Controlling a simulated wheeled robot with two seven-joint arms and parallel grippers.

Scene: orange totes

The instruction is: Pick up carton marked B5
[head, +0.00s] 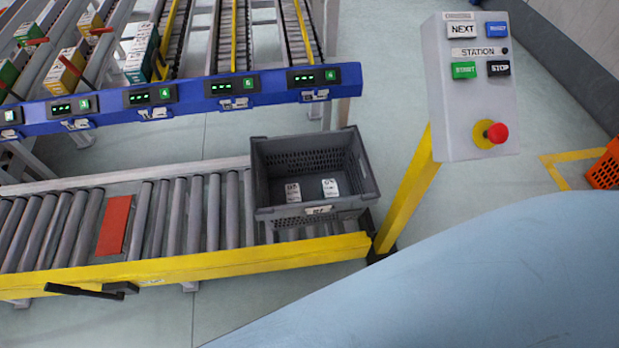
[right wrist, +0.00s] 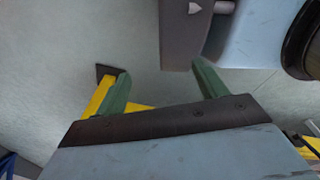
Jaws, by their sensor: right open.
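No carton with a readable B5 mark shows. Several cartons stand on the flow rack at the upper left of the head view, among them a green and white carton (head: 141,53) and a yellow one (head: 66,72); their marks are too small to read. Two small white items with dark print, a left one (head: 293,192) and a right one (head: 330,188), lie in the grey tote (head: 262,178). My right gripper (right wrist: 162,82) is open and empty in the right wrist view, its green fingers apart above the floor. My left gripper is not in view.
The grey tote sits at the right end of a roller conveyor (head: 180,215) with a yellow rail. A station panel (head: 470,95) on a yellow post stands right of it. A blue rack beam (head: 185,100) runs behind. An orange crate (head: 605,168) is at the far right.

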